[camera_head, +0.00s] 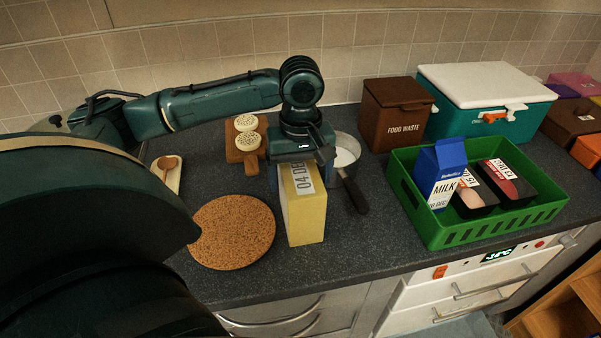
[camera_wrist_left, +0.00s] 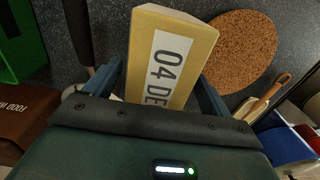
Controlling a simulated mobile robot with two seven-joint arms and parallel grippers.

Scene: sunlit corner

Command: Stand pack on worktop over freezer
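The pack is a yellow box (camera_head: 305,218) with a white "04 DEC" label, upright in the head view near the worktop's front edge. It also shows in the wrist view (camera_wrist_left: 190,35). My left gripper (camera_head: 305,162) is over its top, with one finger on either side (camera_wrist_left: 160,75), and looks shut on it. I cannot tell whether its base touches the worktop (camera_head: 365,240). The freezer (camera_head: 480,275), with a temperature display, is under the worktop at the right, below the green crate.
A cork mat (camera_head: 232,232) lies left of the pack. A pan (camera_head: 345,150) with a dark handle is close on its right. A green crate (camera_head: 468,235) holds a milk carton (camera_head: 440,172) and meat packs. A food waste bin (camera_head: 397,115) and cool box (camera_head: 485,90) stand behind.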

